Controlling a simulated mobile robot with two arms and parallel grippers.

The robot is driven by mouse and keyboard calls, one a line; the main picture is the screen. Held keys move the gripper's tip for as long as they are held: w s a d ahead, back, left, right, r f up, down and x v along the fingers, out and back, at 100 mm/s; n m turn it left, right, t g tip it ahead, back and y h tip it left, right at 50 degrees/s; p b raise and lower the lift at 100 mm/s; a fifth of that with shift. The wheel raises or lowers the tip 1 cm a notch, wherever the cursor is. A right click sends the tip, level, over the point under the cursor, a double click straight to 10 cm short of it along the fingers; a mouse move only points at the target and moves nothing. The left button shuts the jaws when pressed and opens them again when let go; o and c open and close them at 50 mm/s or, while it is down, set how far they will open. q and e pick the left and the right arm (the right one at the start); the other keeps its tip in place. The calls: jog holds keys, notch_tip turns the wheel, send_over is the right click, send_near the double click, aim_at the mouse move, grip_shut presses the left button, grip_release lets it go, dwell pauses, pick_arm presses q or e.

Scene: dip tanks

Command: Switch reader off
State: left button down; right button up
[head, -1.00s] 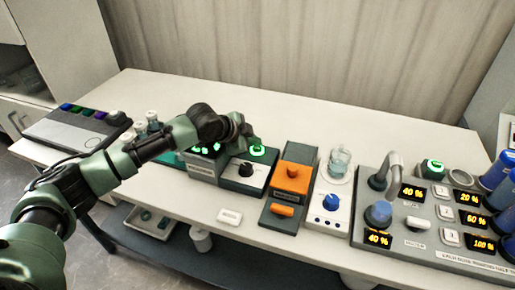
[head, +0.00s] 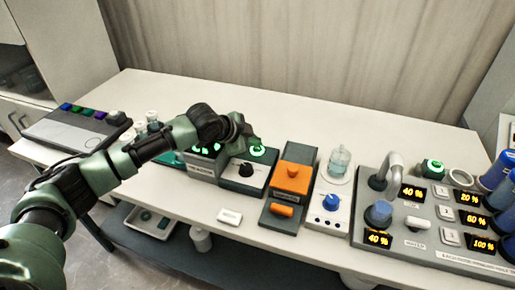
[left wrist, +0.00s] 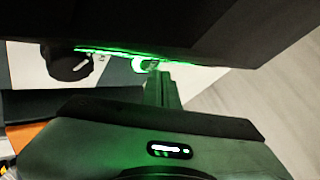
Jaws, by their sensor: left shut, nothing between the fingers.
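A dark grey device with a white front panel, which I take to be the reader (head: 233,181), stands on the bench. It has a black knob (head: 245,169) and a green-lit round button (head: 257,151). My left gripper (head: 250,139) is shut and empty, pointing down right at the lit button; I cannot tell whether it touches. A green display (head: 207,150) to the left is partly hidden by my arm. In the left wrist view the green glow (left wrist: 145,65) is at the fingertip, with the black knob (left wrist: 68,65) to its left. My right gripper is out of view.
Right of it stand an orange-topped box (head: 292,180), a white unit with a blue knob (head: 331,202) and glass vessel (head: 340,160), and a grey panel with yellow percentage displays (head: 412,191). A button console (head: 70,135) is at left. The bench behind is clear.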

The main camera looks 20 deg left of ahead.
aim_at(255, 150)
pick_arm(q)
jog(key=shift+f, duration=0.15)
dwell(0.3)
jog(key=shift+f, duration=0.3)
jog(key=shift+r+p, duration=0.4)
jog(key=shift+p, duration=0.55)
notch_tip(255, 150, up, 6)
jog(key=p, duration=0.6)
jog(key=shift+r+p, duration=0.1)
jog(key=shift+p, duration=0.25)
